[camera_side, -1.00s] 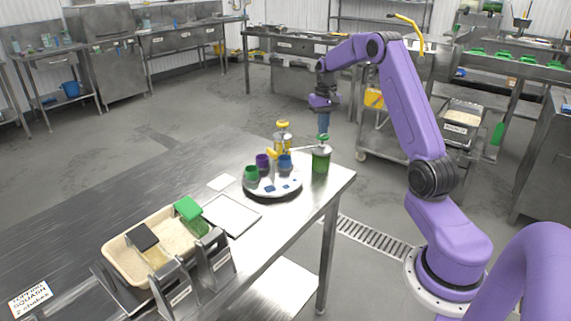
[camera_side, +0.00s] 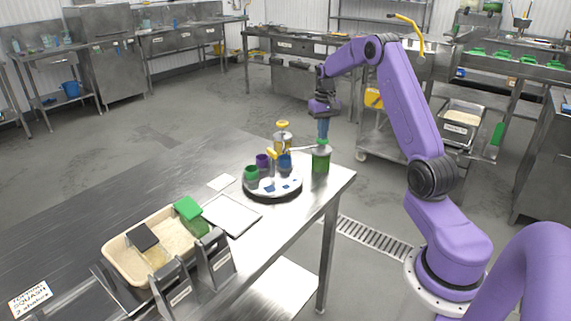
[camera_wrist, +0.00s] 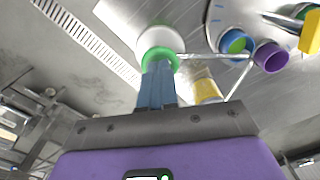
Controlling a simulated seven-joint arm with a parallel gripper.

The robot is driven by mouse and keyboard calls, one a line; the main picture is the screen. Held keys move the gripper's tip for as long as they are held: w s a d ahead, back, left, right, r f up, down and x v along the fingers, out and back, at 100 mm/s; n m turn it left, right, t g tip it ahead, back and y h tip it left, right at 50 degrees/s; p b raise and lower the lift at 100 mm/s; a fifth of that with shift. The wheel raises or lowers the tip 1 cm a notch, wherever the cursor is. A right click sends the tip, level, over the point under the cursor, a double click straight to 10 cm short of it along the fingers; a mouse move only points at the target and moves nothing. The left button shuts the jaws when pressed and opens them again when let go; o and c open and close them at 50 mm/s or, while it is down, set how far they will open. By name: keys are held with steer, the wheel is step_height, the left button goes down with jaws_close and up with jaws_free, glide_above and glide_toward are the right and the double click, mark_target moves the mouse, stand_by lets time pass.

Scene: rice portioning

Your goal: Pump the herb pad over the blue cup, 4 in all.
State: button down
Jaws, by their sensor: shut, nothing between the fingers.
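The herb dispenser is a green jar (camera_side: 320,162) at the table's right corner, with a green pump pad (camera_wrist: 160,57) on top. My gripper (camera_side: 323,138) is shut and empty, pointing down, with its blue fingertips on the pad. The pad sits low, close to the jar. A thin metal spout runs from the pump toward the blue cup (camera_side: 285,162). The blue cup stands on the round white turntable (camera_side: 279,189). In the wrist view the blue cup (camera_wrist: 233,40) shows green inside. The fingers partly cover the pad.
A green cup (camera_side: 251,173) and a purple cup (camera_side: 263,161) stand beside the blue cup. A yellow-topped dispenser (camera_side: 283,137) stands behind, its spout also toward the cups. A white board (camera_side: 231,215) and a beige rice tub (camera_side: 125,262) lie front left.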

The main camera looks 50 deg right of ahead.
steer(key=shift+r, duration=1.45)
steer(key=shift+f, duration=0.15)
steer(key=shift+f, duration=1.45)
steer(key=shift+r, duration=1.6)
steer(key=shift+f, duration=0.15)
